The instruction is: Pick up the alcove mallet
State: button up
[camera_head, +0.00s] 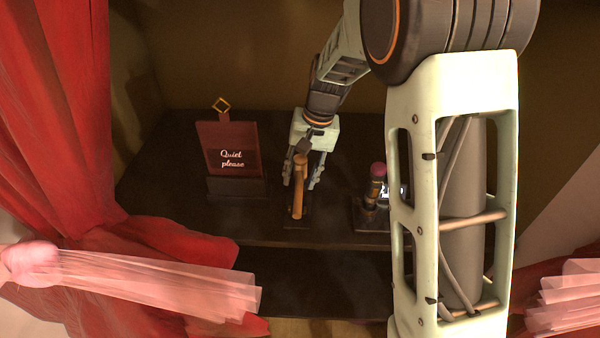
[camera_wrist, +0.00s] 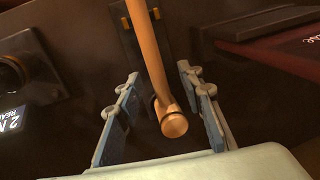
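A wooden, orange-brown mallet-like piece (camera_head: 299,202) stands upright on a small dark base on the dark shelf; I take it to be the alcove mallet. In the wrist view its shaft (camera_wrist: 152,60) comes from a dark mount with copper-coloured prongs to a rounded, banded end near my palm. My gripper (camera_head: 303,176) points down over it. In the wrist view my gripper (camera_wrist: 158,78) is open, with one finger on each side of the shaft and visible gaps to both. The piece's far end is partly out of view.
A dark red "Quiet please" sign (camera_head: 231,150) stands left on the shelf (camera_head: 160,190). A pink-topped object (camera_head: 377,172) on a dark base stands right, beside a small lit label, partly behind my arm. Red curtains (camera_head: 70,120) hang at the left.

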aim_at(300, 183)
notch_tip(300, 183, down, 4)
jog(key=shift+a+r, duration=0.15)
grip_shut()
jog(key=shift+w, duration=0.1)
